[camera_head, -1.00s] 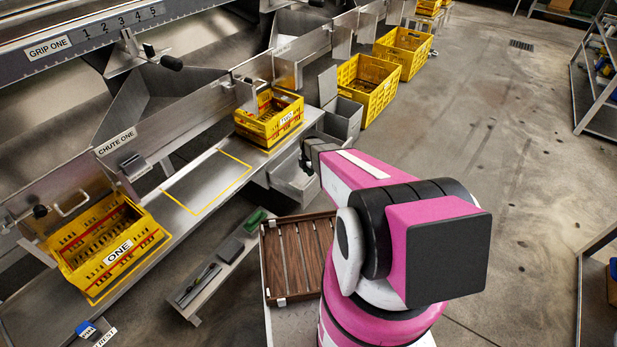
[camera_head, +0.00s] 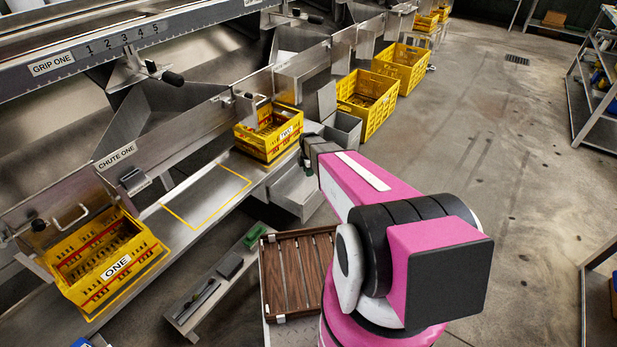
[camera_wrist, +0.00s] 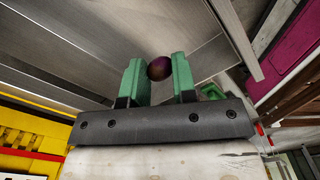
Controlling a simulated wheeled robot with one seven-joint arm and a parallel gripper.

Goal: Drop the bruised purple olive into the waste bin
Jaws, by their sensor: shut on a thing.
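My gripper (camera_wrist: 158,76) shows in the wrist view with two green fingers. They are closed on a small round dark purple olive (camera_wrist: 160,68), held near the fingertips. Any bruise on it is too small to make out. In the head view my pink and black arm reaches toward the sorting line, and the olive cannot be made out there. Grey open boxes (camera_head: 343,131) stand just beyond the arm's end, right of yellow crate TWO. No label shows on them, so I cannot tell whether one is the waste bin.
Yellow crate ONE (camera_head: 105,262) sits at left and yellow crate TWO (camera_head: 268,132) at centre on the steel shelf, with a yellow-outlined empty space between. A brown slatted tray (camera_head: 297,272) lies beside my arm. Larger yellow crates (camera_head: 368,102) stand behind.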

